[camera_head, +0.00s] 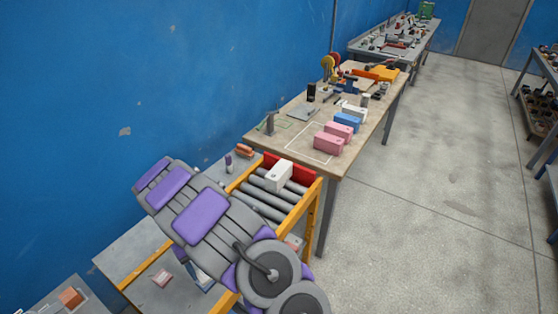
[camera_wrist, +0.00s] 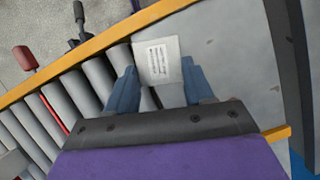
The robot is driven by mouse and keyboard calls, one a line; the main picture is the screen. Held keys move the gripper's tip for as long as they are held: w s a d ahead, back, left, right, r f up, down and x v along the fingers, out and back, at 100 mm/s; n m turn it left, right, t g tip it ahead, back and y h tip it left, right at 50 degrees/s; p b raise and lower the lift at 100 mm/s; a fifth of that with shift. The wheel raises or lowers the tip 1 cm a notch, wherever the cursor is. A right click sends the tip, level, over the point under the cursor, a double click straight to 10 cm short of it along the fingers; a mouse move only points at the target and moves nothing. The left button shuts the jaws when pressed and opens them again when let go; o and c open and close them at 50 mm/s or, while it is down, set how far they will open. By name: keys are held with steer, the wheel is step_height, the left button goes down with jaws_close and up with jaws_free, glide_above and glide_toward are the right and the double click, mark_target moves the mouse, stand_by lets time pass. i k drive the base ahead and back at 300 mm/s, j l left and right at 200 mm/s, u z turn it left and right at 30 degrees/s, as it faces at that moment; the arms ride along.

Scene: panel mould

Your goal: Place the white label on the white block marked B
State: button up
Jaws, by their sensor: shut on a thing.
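My gripper (camera_wrist: 158,68) shows in the wrist view as two blue fingers, shut on a white label (camera_wrist: 157,50) with several printed dark lines. The label lies between the fingertips, over the edge of the rollers; I cannot tell its height above them. In the head view my arm largely hides the gripper and label. A white block (camera_head: 279,176) with a small dark mark sits on the roller conveyor, near its red end stop. Another white block (camera_head: 354,112) stands on the workbench behind. The marks on both are too small to read.
The roller conveyor (camera_head: 262,203) has yellow side rails. A grey table (camera_head: 130,252) lies beside it. The workbench (camera_head: 285,138) bears pink blocks (camera_head: 329,142), a blue block (camera_head: 347,122) and several tools. The floor (camera_head: 420,200) at right is clear.

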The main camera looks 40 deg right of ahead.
mark_target(280, 169)
steer(key=i+l+u, duration=0.15)
steer(key=l, duration=0.65)
steer(key=i+l+u, duration=0.15)
steer(key=l, duration=0.7)
steer(key=l+u, duration=0.1)
steer(key=l, duration=0.75)
steer(key=i, duration=0.05)
